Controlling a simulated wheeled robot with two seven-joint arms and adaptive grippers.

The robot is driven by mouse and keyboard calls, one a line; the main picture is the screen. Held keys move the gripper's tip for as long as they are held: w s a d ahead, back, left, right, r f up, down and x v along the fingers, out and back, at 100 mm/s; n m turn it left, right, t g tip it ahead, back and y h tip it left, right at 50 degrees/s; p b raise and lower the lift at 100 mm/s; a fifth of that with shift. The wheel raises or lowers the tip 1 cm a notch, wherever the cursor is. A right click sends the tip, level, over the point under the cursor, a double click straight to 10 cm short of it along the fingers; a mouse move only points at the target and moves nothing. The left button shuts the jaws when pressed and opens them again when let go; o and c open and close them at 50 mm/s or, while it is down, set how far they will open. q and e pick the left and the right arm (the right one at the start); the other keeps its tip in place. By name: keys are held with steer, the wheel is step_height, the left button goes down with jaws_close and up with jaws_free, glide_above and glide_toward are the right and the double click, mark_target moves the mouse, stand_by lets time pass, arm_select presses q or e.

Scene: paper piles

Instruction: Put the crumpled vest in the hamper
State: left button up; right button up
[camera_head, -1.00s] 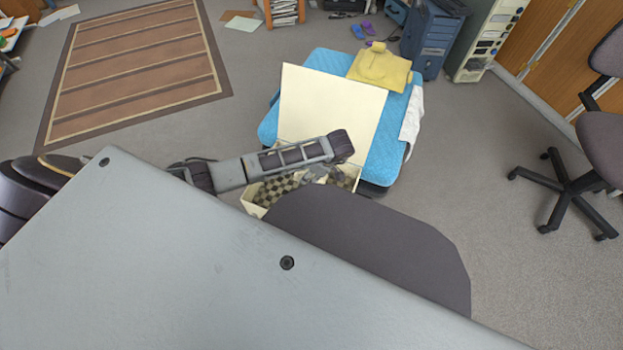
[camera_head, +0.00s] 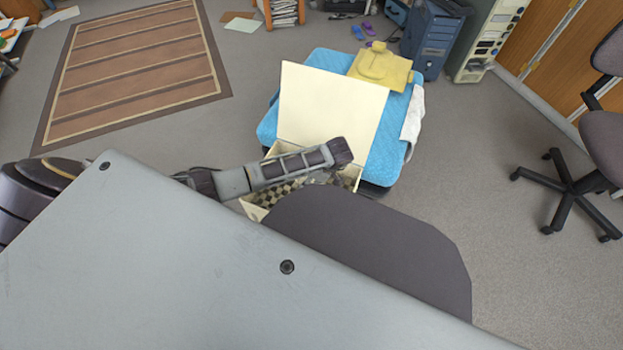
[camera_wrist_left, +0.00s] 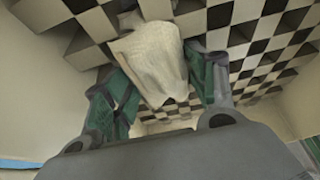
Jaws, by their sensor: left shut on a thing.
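The hamper (camera_head: 252,208) is a cream box with a checkered lining, in the middle of the head view. Its cream lid (camera_head: 330,105) stands open at the back. My left arm reaches over it, and the left gripper (camera_wrist_left: 160,65) is down among the checkered walls in the left wrist view. It is shut on a crumpled whitish cloth, the vest (camera_wrist_left: 150,62), which hangs between the green-sided fingers. Whether the vest touches the hamper floor cannot be told. In the head view my own arm and body hide the gripper and most of the hamper. My right gripper is not in view.
A blue padded seat or bed (camera_head: 315,60) stands behind the hamper, with a yellow garment (camera_head: 380,70) and a white cloth (camera_head: 412,118) on it. An office chair (camera_head: 570,195) is at the right. A brown striped rug (camera_head: 135,75) lies at the left. Carpet between is clear.

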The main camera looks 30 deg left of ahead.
arm_select(q)
steer(key=shift+f, duration=0.4)
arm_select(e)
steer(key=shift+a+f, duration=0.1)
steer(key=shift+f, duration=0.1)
arm_select(q)
steer(key=o, duration=0.9)
steer(key=shift+o, duration=0.6)
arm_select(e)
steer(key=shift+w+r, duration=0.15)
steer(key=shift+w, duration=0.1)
arm_select(q)
steer(key=shift+r, duration=0.1)
steer(key=shift+r, duration=0.4)
steer(key=p+v, duration=0.2)
steer(key=v, duration=0.4)
steer(key=shift+r, duration=0.1)
steer(key=p+v, duration=0.2)
steer(key=v, duration=0.2)
steer(key=shift+r, duration=0.1)
steer(key=shift+v, duration=0.75)
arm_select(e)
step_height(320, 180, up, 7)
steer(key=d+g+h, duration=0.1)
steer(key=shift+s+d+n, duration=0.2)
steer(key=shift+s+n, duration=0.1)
